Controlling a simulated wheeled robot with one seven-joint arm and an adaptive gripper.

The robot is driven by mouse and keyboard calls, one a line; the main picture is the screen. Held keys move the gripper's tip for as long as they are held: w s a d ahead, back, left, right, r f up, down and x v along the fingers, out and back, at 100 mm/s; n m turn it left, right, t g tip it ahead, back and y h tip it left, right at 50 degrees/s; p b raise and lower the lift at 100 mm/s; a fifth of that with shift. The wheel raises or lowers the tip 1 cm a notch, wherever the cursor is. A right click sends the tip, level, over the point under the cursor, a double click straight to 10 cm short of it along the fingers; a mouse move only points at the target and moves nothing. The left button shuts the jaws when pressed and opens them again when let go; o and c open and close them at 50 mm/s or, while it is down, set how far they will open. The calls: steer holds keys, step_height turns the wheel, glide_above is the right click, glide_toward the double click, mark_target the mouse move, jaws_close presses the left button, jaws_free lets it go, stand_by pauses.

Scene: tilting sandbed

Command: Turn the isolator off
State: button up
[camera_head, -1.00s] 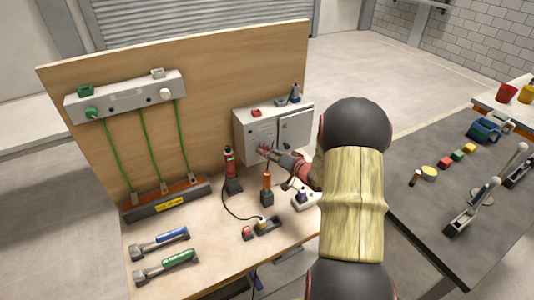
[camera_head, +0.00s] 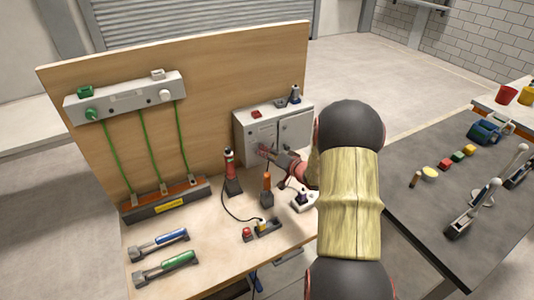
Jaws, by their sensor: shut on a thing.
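The isolator is a grey wall box (camera_head: 243,125) on the wooden backboard, with a door at its right. My gripper (camera_head: 264,150) is at the lower left front of this box, where the isolator's handle would be. It reaches in from the right and is shut on a small part there, which I take for the isolator handle. The fingers largely hide the handle, so its exact angle cannot be told.
A red-topped black tool (camera_head: 231,170) and an orange-handled one (camera_head: 266,188) stand on the bench close below. A green-wired panel (camera_head: 125,97) hangs at the left. Two torch-like tools (camera_head: 165,262) lie at the front left. A grey table (camera_head: 430,225) stands at the right.

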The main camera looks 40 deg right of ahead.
steer(key=c, duration=0.4)
steer(key=shift+n+g+h, duration=0.3)
steer(key=shift+n+h, duration=0.4)
steer(key=shift+n, duration=0.5)
steer(key=o, duration=1.1)
steer(key=shift+o, duration=0.4)
steer(key=v, duration=1.2)
